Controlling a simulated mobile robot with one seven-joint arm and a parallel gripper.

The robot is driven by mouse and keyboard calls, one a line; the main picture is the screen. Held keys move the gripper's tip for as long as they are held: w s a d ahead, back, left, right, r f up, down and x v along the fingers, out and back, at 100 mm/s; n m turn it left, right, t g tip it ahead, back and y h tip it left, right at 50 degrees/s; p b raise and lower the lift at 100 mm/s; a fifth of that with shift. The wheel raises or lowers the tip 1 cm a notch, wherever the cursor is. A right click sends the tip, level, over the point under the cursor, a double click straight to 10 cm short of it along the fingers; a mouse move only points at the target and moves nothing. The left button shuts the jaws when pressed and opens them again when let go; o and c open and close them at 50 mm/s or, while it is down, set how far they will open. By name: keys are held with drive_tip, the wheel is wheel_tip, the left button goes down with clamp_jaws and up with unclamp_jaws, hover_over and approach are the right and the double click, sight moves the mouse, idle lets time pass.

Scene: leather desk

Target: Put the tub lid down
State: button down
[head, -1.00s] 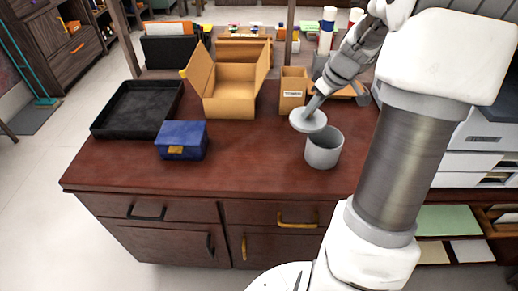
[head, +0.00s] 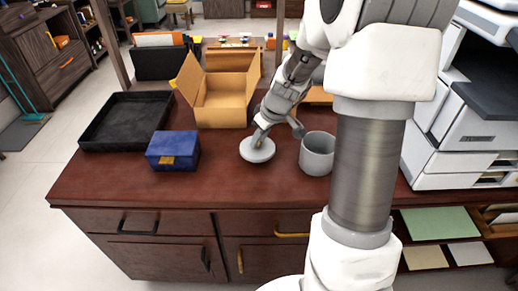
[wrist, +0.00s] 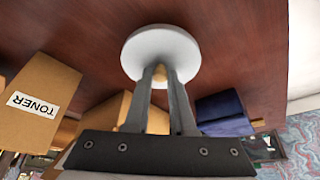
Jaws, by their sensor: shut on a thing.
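The tub lid (head: 250,153) is a round grey-white disc with a small knob. My gripper (head: 260,137) is shut on its knob, above or at the brown desk top, left of the tub. I cannot tell whether the lid touches the desk. In the wrist view the lid (wrist: 160,48) lies beyond my fingertips (wrist: 160,75), with the tan knob between them. The grey tub (head: 317,157) stands upright and uncovered on the desk, to the right of the lid.
A blue box (head: 173,149) sits left of the lid, and a black tray (head: 85,140) is farther left. An open cardboard box (head: 222,112) stands behind. A toner box (wrist: 35,110) shows in the wrist view. The desk front (head: 190,190) is clear.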

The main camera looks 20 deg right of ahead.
sight(260, 146)
drive_tip(key=shift+f+b, duration=0.4)
drive_tip(key=shift+f, duration=1.4)
drive_tip(key=shift+f, duration=0.15)
drive_tip(key=c, duration=0.8)
unclamp_jaws()
drive_tip(key=shift+o, duration=0.2)
drive_tip(key=shift+r, duration=0.4)
drive_tip(key=p+v, duration=0.2)
drive_tip(key=v, duration=0.9)
drive_tip(key=shift+s+r, duration=0.2)
drive_tip(key=shift+r, duration=0.05)
